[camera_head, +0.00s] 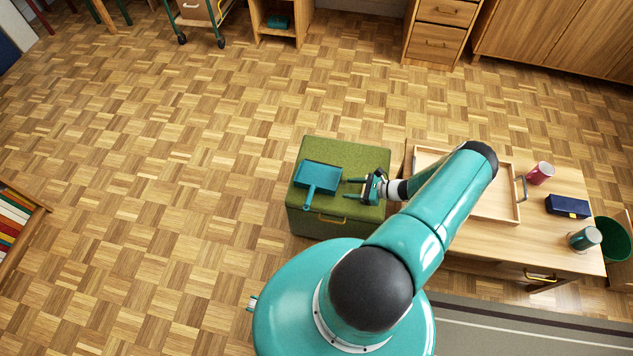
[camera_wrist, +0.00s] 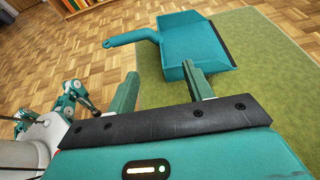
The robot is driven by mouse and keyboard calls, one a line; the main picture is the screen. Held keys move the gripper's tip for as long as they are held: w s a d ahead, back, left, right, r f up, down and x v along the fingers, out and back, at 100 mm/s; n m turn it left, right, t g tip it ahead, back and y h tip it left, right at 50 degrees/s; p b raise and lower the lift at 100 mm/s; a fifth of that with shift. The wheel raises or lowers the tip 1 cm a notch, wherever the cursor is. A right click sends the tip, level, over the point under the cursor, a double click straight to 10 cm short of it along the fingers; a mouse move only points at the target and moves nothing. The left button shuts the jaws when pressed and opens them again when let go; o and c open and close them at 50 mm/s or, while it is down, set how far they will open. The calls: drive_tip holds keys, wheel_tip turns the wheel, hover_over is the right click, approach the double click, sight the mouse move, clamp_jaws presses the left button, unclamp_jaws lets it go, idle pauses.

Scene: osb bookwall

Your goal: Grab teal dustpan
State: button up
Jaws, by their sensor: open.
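The teal dustpan (camera_head: 317,177) lies on top of a green ottoman (camera_head: 365,157), near its left side. Its handle points toward the front in the head view. In the wrist view the dustpan (camera_wrist: 195,45) is ahead of my gripper, with its handle to the left and its dark lip to the right. My gripper (camera_head: 352,188) is over the ottoman, to the right of the dustpan, with its fingers pointing left toward it. In the wrist view my gripper (camera_wrist: 160,82) has its two fingers spread with nothing between them. The fingers appear apart from the dustpan.
A wooden table (camera_head: 555,258) right of the ottoman holds a tray (camera_head: 507,207), a red cup (camera_head: 540,173), a dark blue box (camera_head: 567,206) and a teal cup (camera_head: 584,238). A green bin (camera_head: 612,240) stands beyond. The parquet floor left of the ottoman is clear.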

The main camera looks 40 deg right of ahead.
approach(316, 189)
drive_tip(key=shift+w+a+f, duration=0.1)
drive_tip(key=shift+w+f, duration=0.15)
drive_tip(key=shift+w, duration=0.3)
drive_tip(key=shift+w+a+f, duration=0.15)
drive_tip(key=shift+w+f, duration=0.1)
drive_tip(key=shift+w, duration=0.3)
drive_tip(key=shift+x, duration=2.75)
drive_tip(key=shift+s+a+f, duration=0.1)
drive_tip(key=shift+s, duration=0.1)
drive_tip(key=c, duration=1.1)
clamp_jaws()
